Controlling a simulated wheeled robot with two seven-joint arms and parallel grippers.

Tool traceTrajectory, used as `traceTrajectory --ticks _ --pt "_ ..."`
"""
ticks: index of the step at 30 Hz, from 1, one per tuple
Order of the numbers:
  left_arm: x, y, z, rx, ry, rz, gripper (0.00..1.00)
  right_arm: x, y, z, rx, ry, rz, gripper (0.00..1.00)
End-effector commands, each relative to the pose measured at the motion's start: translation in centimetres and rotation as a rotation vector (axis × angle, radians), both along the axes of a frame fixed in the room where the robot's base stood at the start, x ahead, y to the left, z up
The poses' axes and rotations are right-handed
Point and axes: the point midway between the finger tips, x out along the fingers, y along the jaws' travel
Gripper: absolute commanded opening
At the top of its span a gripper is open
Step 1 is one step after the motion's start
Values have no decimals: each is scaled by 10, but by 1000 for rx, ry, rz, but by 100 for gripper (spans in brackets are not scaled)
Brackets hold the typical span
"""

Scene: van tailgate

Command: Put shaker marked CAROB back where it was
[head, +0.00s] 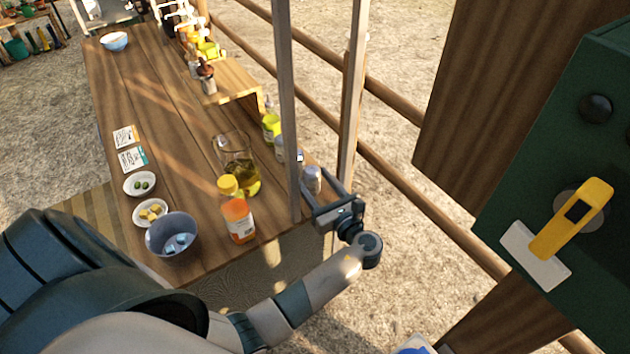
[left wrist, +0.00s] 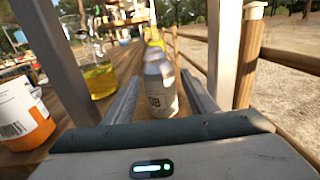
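A small pale shaker with a grey cap (head: 312,179) is at the near right edge of the wooden counter. In the left wrist view the shaker (left wrist: 160,88) is upright, and its label shows only the letters "OB". My left gripper (head: 322,198) is at the counter's corner. In the left wrist view its fingers (left wrist: 162,85) are apart on either side of the shaker, with small gaps visible. Whether the shaker's base touches the counter is hard to see. My right gripper is not in view.
A glass jug of yellow liquid (head: 240,170), an orange-labelled bottle (head: 237,222) and a grey bowl (head: 172,236) stand left of the gripper. Other small containers (head: 271,125) line the right edge. A grey post (head: 288,110) rises close beside the gripper.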

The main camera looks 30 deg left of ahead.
Motion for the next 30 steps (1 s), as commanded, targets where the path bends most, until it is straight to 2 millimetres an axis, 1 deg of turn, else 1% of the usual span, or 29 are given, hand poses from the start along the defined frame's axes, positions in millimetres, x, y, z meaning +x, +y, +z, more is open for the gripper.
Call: traceTrajectory --ticks 2,9,12,14,20,30 --pt "0 0 0 0 0 0 55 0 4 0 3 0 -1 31" --pt "0 0 1 0 -1 0 55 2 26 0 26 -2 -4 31" --pt "0 0 4 0 -1 0 55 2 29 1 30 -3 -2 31" --pt "-1 -3 2 0 -1 -1 55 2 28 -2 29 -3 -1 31" --pt "-12 -23 0 -3 -1 0 55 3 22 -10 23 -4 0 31" --pt "-38 -76 -1 -4 0 0 55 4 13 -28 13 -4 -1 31"
